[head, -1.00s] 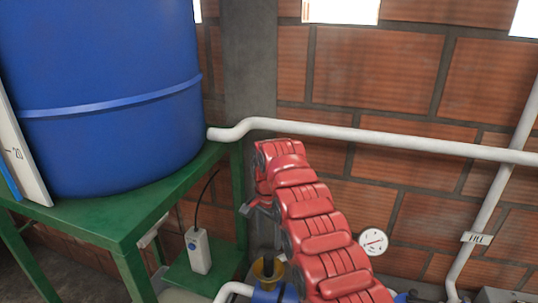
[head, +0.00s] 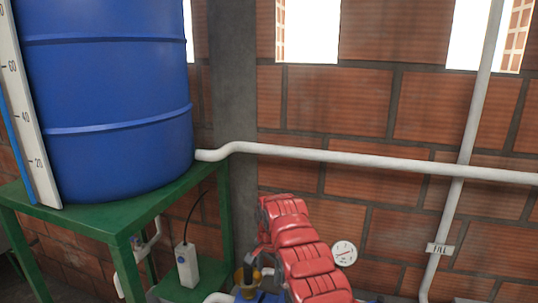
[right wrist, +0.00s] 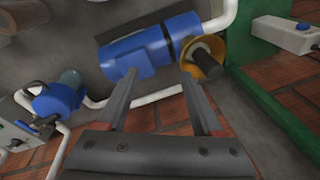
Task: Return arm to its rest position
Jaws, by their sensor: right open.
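My right arm (head: 303,255), with red segmented covers, rises from the bottom edge of the head view and bends over at its top. My right gripper (head: 267,264) is small, dark and partly hidden beside the arm, low in the head view. In the right wrist view its two grey fingers (right wrist: 157,82) are spread, with nothing held between them. Beyond the fingertips lie a blue motor (right wrist: 140,52) and a brass-coloured funnel-like part (right wrist: 205,60). My left gripper is not in view.
A blue tank (head: 105,95) stands on a green metal stand (head: 100,215) at left. A white pipe (head: 330,156) crosses the brick wall. A round gauge (head: 344,253) is right of the arm. A white switch box (head: 187,265) sits low on the stand.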

